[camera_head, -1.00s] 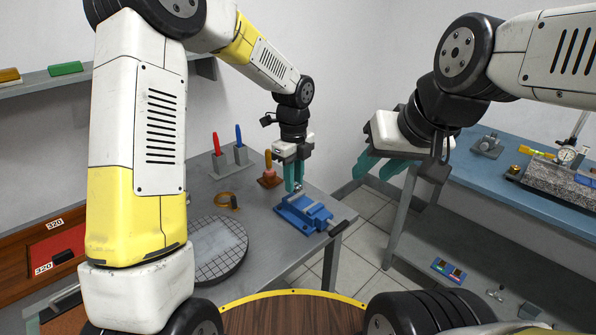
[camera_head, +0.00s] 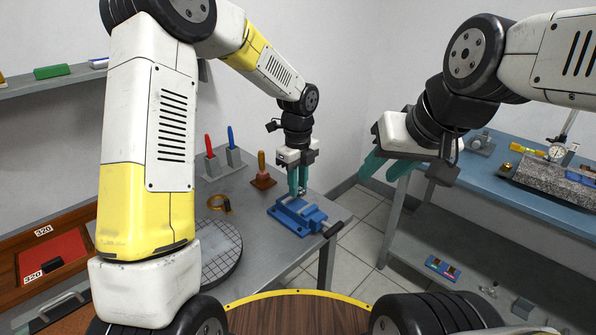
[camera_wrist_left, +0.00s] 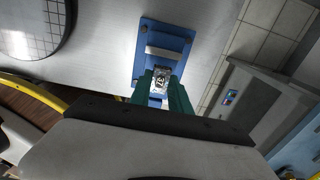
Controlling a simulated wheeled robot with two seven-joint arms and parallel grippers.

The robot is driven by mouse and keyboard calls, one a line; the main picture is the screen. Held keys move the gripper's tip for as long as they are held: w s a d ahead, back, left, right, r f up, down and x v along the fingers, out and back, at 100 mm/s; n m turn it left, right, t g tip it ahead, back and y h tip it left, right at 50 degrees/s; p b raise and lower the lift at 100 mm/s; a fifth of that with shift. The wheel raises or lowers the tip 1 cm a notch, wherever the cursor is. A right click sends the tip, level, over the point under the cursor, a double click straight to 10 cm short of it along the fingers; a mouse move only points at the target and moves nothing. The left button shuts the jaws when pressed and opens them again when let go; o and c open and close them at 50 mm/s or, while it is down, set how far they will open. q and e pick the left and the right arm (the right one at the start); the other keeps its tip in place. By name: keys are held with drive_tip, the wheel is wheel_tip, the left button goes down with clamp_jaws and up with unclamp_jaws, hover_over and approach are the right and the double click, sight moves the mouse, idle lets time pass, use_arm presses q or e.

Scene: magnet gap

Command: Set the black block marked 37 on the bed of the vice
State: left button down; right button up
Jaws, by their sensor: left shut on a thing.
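The blue vice (camera_head: 297,215) stands on the grey table, and it also shows in the left wrist view (camera_wrist_left: 150,37). My left gripper (camera_head: 298,190) points down over the vice. In the left wrist view its teal fingers (camera_wrist_left: 162,88) are shut on a small block marked 37 (camera_wrist_left: 161,76), dark with a pale label. The block appears over the vice between its jaws; whether it touches the bed cannot be told. In the head view the fingers mostly hide the block. My right gripper (camera_head: 384,169) hangs in the air to the right, its teal fingers apart and empty.
A red-handled and a blue-handled tool in grey holders (camera_head: 222,160), a wooden-handled tool (camera_head: 262,172) and a brass ring (camera_head: 219,203) stand left of the vice. A round gridded plate (camera_head: 222,252) lies nearer. A blue bench (camera_head: 540,195) stands right, across a floor gap.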

sight(298, 205)
use_arm(q)
drive_tip(key=shift+f, duration=1.95)
drive_tip(key=shift+f, duration=0.15)
drive_tip(key=c, duration=1.1)
unclamp_jaws()
drive_tip(key=shift+c, duration=0.2)
drive_tip(key=c, duration=0.5)
drive_tip(key=shift+r, duration=2.25)
